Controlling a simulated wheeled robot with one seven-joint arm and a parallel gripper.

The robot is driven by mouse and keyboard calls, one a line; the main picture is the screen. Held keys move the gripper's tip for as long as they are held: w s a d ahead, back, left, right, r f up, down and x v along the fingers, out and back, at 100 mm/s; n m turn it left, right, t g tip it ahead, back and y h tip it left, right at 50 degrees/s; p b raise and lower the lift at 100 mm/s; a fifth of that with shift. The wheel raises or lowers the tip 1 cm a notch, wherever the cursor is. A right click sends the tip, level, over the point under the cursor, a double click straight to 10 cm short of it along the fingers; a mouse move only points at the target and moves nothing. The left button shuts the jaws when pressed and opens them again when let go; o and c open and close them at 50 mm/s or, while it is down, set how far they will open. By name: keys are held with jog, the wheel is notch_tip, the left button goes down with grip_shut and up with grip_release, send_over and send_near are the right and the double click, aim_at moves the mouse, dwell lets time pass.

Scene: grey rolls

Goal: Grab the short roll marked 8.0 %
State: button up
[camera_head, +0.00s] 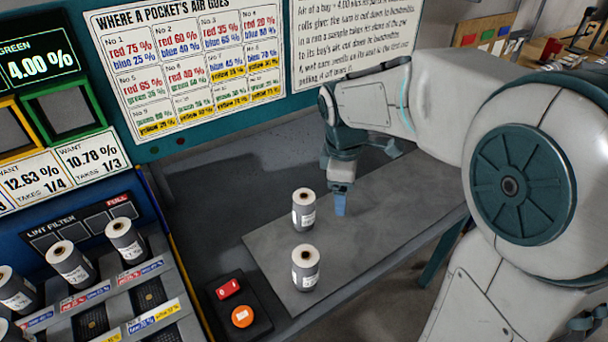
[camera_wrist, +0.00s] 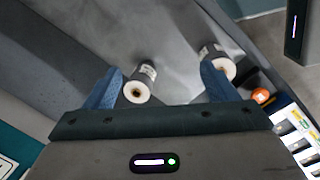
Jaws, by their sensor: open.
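Two short grey rolls with white ends and white labels stand on the grey board. The farther roll (camera_head: 304,212) is just left of my gripper, and the nearer roll (camera_head: 306,270) is closer to the board's front left. Their label print is too small to read, so I cannot tell which is marked 8.0 %. My gripper (camera_head: 341,203) is pointing down, open and empty, apart from both rolls. In the wrist view, the farther roll (camera_wrist: 143,82) lies ahead between the blue fingers of my gripper (camera_wrist: 161,72), nearer the left one. The nearer roll (camera_wrist: 216,62) is partly behind the right finger.
A rack (camera_head: 150,295) at left holds several similar rolls, with some pockets empty. A control box with a red switch (camera_head: 228,289) and an orange button (camera_head: 242,317) sits left of the nearer roll. The grey board (camera_head: 390,210) is clear to the right.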

aim_at(304, 196)
jog(key=w+a+f+n, duration=0.1)
jog(key=w+a+n, duration=0.1)
jog(key=w+n, duration=0.1)
jog(key=w+a+f+n, duration=0.1)
jog(key=w+a+n, duration=0.2)
jog(key=n, duration=0.1)
jog(key=w+a+f+n+g+y+p, duration=0.1)
jog(key=w+a+f+n, duration=0.1)
jog(key=w+a+n, duration=0.1)
jog(key=shift+w+n, duration=0.25)
jog(key=shift+n, duration=0.15)
jog(key=shift+w+a+f, duration=0.1)
jog(key=shift+a+f, duration=0.05)
jog(key=shift+f, duration=0.1)
notch_tip(304, 196, down, 8)
jog(key=shift+r+p, duration=0.1)
jog(key=shift+p, duration=0.25)
jog(key=shift+w+f+p, duration=0.1)
jog(key=shift+f+p, duration=0.4)
jog(key=shift+f, duration=2.25)
jog(key=shift+c, duration=0.3)
jog(key=c, duration=1.1)
jog(key=shift+r, duration=0.1)
